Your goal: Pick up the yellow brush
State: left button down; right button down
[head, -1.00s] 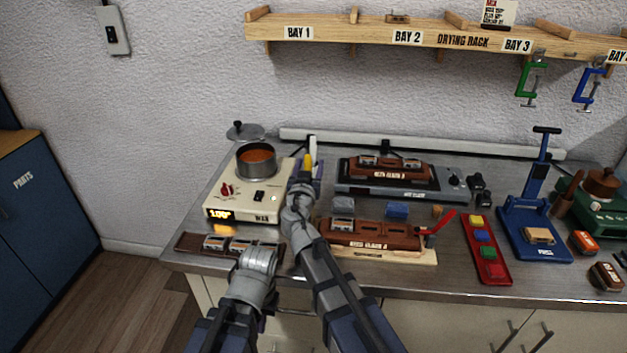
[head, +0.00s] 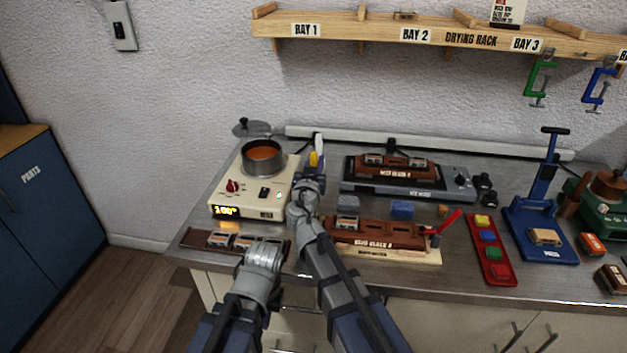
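The yellow brush (head: 314,159) shows as a small yellow shape near the back of the bench, right of the pot heater. A white piece shows just above it, and its lower part is hidden behind my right gripper. My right gripper (head: 312,182) is just in front of the brush in the picture. Its jaws are small and partly covered by its wrist, so I cannot see whether they are open or touching the brush. My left gripper (head: 262,256) is low at the front left of the bench, beside the dark rail of small blocks. Its jaws are not clear.
The heater (head: 227,191) with a pot (head: 264,158) stands left of my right gripper. Brown block assemblies (head: 385,234) and a grey warmer (head: 405,191) are to its right. A red tray (head: 492,252) and a blue press (head: 540,225) stand further right. The drying rack (head: 450,30) hangs above.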

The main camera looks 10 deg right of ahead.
jog(key=shift+r, duration=0.1)
dwell(0.4)
notch_tip(320, 180, up, 10)
jog(key=p, duration=1)
dwell(1.7)
